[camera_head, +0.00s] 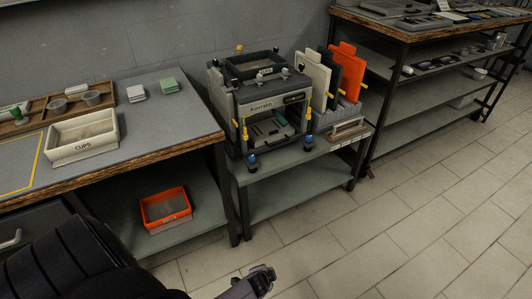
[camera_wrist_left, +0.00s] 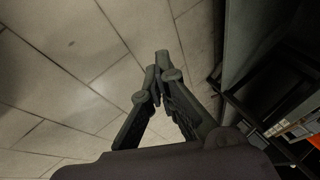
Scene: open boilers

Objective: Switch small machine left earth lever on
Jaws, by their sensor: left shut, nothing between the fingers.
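The small machine (camera_head: 262,97) is a grey and black box with a lettered front, standing on a small grey table. On its front left is a yellow-tipped part (camera_head: 244,131) above a blue knob (camera_head: 252,158); a similar pair sits at the front right. I cannot tell which part is the left earth lever or how it is set. My left gripper (camera_head: 266,276) is over the floor at the bottom of the head view, well apart from the machine. In the left wrist view its fingers (camera_wrist_left: 160,76) are shut and empty. My right gripper is not in view.
Coloured boards (camera_head: 345,75) stand in a rack right of the machine. A shelving unit (camera_head: 430,85) is at right. The tiled floor in front is clear.

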